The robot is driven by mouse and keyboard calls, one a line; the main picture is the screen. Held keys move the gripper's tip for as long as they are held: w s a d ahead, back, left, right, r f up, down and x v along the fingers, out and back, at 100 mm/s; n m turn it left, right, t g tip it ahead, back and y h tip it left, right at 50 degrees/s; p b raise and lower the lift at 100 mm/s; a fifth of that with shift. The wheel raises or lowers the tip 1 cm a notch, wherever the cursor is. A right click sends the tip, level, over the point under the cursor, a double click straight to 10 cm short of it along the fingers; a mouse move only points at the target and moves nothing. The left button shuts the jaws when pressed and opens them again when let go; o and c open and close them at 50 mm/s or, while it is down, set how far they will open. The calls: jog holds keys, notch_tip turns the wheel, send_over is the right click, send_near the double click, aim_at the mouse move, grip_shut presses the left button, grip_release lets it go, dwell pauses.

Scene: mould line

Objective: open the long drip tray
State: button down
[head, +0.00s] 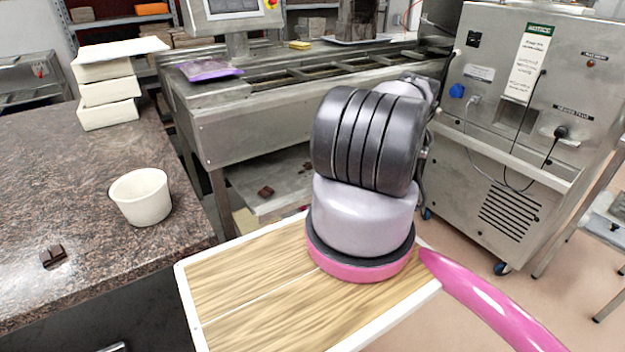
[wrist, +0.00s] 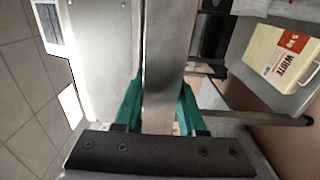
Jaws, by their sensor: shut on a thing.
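The long drip tray (head: 288,202) appears as a flat grey metal surface low under the mould line, with a few dark chocolate pieces on it. My arm covers its right part in the head view. My gripper (wrist: 160,108) shows in the wrist view, with a green finger on each side of a long grey metal strip (wrist: 166,50). It is shut on this strip, which looks like part of the tray. In the head view my gripper is hidden behind my arm. I cannot tell how far the tray is out.
The steel mould line (head: 250,125) stands behind the tray. A steel cabinet (head: 515,130) with cables is at the right. A granite counter (head: 75,190) with a white cup (head: 141,197) is at the left. A yellow "WHITE" box (wrist: 281,55) lies on a shelf.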

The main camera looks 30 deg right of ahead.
jog(key=shift+s, duration=1.5)
jog(key=shift+c, duration=2.4)
grip_release()
jog(key=shift+d, duration=0.1)
jog(key=s, duration=1)
jog(key=shift+s+d, duration=0.15)
jog(key=shift+s, duration=0.2)
